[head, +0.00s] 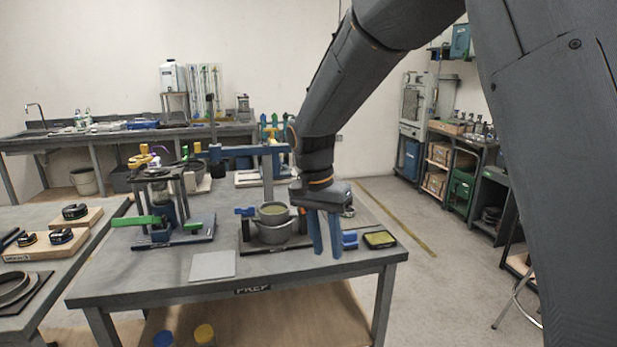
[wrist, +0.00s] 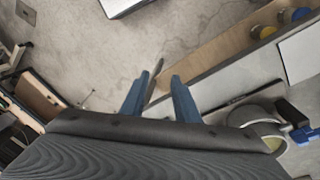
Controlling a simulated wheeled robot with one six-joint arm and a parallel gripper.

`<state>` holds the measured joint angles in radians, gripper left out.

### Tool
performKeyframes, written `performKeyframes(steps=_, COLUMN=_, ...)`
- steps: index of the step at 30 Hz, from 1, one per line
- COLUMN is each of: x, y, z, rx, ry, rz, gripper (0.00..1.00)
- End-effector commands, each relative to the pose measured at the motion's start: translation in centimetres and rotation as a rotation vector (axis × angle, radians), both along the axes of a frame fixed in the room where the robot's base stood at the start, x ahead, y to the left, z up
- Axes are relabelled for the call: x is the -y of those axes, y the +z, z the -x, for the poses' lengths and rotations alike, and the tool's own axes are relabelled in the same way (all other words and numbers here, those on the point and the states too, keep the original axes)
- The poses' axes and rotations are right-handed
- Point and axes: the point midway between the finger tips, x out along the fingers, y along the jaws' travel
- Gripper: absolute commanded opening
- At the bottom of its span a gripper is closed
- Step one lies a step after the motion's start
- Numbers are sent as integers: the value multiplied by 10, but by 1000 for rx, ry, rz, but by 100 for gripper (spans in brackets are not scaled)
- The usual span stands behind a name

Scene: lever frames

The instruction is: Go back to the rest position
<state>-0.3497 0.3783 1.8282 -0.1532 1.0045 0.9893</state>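My gripper (head: 327,252) hangs down over the front right part of the grey PREP table (head: 255,283), fingers pointing downward. In the wrist view its two blue fingers (wrist: 160,77) stand apart with a gap between them, and I see nothing held. In the head view the fingers overlap the area between a pot fixture (head: 273,232) with a blue handle and a small tray with a yellow-green top (head: 380,239). I cannot tell whether they touch the blue piece (head: 349,240) beside them.
A press-like stand with a green lever (head: 139,220) is on the table's left. A grey flat plate (head: 212,266) lies near the front edge. A blue lever arm on a post (head: 267,170) stands behind the pot. Floor is open to the right of the table.

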Motion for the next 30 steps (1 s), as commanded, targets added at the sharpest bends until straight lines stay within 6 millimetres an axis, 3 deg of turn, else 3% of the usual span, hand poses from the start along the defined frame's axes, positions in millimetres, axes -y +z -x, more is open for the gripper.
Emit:
performKeyframes(steps=1, x=26, y=-7, z=19, rx=-11, ry=49, rz=-22, gripper=28)
performKeyframes(steps=6, x=91, y=-37, z=86, rx=-17, ry=263, rz=-90, gripper=28)
performKeyframes(steps=12, x=137, y=-65, z=162, rx=4, ry=457, rz=-128, gripper=28)
performKeyframes(steps=15, x=148, y=-73, z=186, rx=12, ry=516, rz=-132, gripper=28)
performKeyframes(steps=20, x=154, y=-78, z=200, rx=18, ry=555, rz=-133, gripper=28)
performKeyframes(steps=30, x=154, y=-78, z=199, rx=17, ry=557, rz=-134, gripper=28)
